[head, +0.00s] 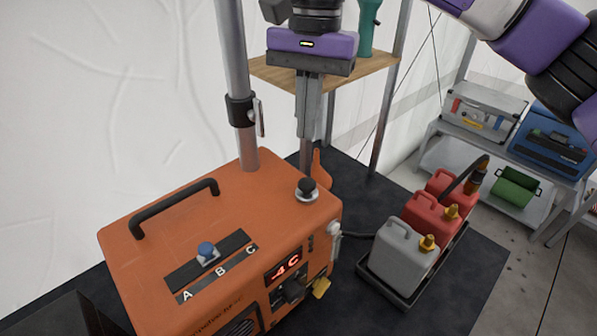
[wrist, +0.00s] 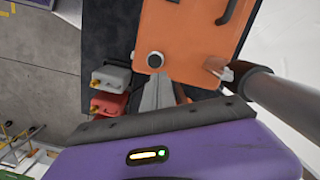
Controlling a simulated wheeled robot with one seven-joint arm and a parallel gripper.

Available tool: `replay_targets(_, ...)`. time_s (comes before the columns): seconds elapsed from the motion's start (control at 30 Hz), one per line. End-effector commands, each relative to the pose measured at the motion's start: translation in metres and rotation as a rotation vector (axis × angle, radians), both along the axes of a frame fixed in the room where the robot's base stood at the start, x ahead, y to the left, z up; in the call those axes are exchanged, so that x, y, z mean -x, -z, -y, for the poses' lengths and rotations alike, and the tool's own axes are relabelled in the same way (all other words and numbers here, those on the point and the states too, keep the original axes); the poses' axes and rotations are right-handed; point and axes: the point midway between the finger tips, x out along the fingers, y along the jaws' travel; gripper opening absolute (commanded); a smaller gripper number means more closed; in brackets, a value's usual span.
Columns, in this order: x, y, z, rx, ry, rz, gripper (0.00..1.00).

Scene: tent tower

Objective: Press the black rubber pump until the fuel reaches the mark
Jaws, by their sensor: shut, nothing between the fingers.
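The black rubber pump (head: 307,186) stands on the top of the orange machine (head: 165,220), near its back right corner. It also shows in the wrist view (wrist: 155,60) as a dark round knob with a pale rim. My gripper (head: 306,134) is shut and empty. It points down above and slightly behind the pump, apart from it. In the wrist view the shut fingers (wrist: 158,80) end close to the pump in the picture. The machine has a blue slider (head: 207,251) at a strip marked A, B, C and a red display (head: 284,267) that appears to read "4C". I cannot make out a fuel mark.
A silver pole (head: 235,80) with a black clamp rises from behind the machine. A black handle (head: 172,208) stands on its top. Grey (head: 400,252) and red (head: 424,212) fuel cans sit in a tray at the right. Shelves hold boxes farther right.

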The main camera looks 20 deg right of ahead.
Motion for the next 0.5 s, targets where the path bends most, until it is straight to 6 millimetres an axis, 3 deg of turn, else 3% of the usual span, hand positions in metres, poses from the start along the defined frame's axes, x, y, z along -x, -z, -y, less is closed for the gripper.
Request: replay_targets(0.5, 0.0043, 0.0009, 0.0043, 0.015, -0.068, -0.011, 0.0)
